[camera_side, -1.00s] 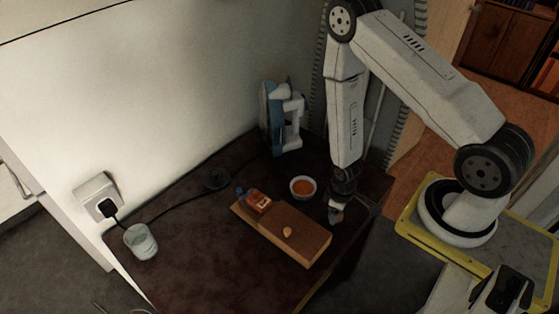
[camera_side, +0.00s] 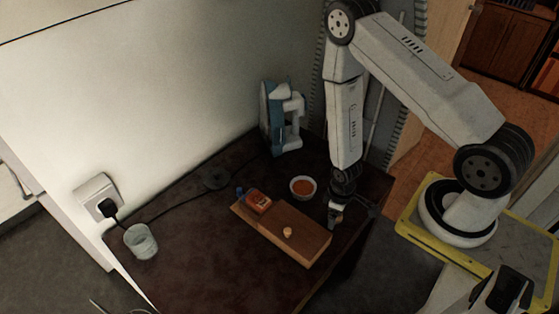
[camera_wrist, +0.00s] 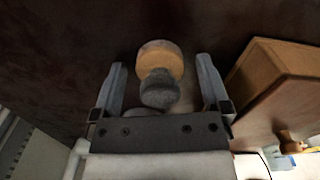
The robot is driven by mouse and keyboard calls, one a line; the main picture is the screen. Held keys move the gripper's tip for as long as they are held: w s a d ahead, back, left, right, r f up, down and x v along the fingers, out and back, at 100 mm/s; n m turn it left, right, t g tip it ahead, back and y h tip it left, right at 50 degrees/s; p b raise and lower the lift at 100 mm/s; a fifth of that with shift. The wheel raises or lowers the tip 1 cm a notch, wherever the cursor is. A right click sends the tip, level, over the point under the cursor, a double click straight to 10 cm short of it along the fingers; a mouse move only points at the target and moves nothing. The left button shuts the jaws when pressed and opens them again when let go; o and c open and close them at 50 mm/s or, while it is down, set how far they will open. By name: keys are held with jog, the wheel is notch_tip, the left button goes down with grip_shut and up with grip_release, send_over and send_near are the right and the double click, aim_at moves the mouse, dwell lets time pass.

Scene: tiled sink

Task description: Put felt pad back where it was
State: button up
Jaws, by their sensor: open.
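My gripper (camera_side: 335,222) points down at the right end of the dark table, beside the wooden block. In the wrist view my gripper (camera_wrist: 160,63) is open, with a gap on each side of a small round thing (camera_wrist: 160,58). This thing has a tan disc and a rounded grey part; it may be the felt pad, but I cannot be sure. In the side view it is mostly hidden by the fingers. A small pale knob-like piece (camera_side: 287,232) rests on the wooden block (camera_side: 302,243).
A bowl with orange contents (camera_side: 302,188) stands close left of my gripper. An orange item (camera_side: 258,201) lies on the block's far end. The table's front is clear.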

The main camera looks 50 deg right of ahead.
jog(key=shift+r, duration=0.1)
notch_tip(320, 180, up, 12)
dwell(1.1)
jog(key=shift+r, duration=0.1)
dwell(0.5)
jog(key=w+a+r+m+t, duration=0.1)
jog(key=w+a+r, duration=0.1)
jog(key=r, duration=0.6)
jog(key=w+a+r+m+t, duration=0.1)
jog(key=w+a+r, duration=0.1)
jog(key=r, duration=0.6)
jog(key=shift+a+m+t, duration=0.3)
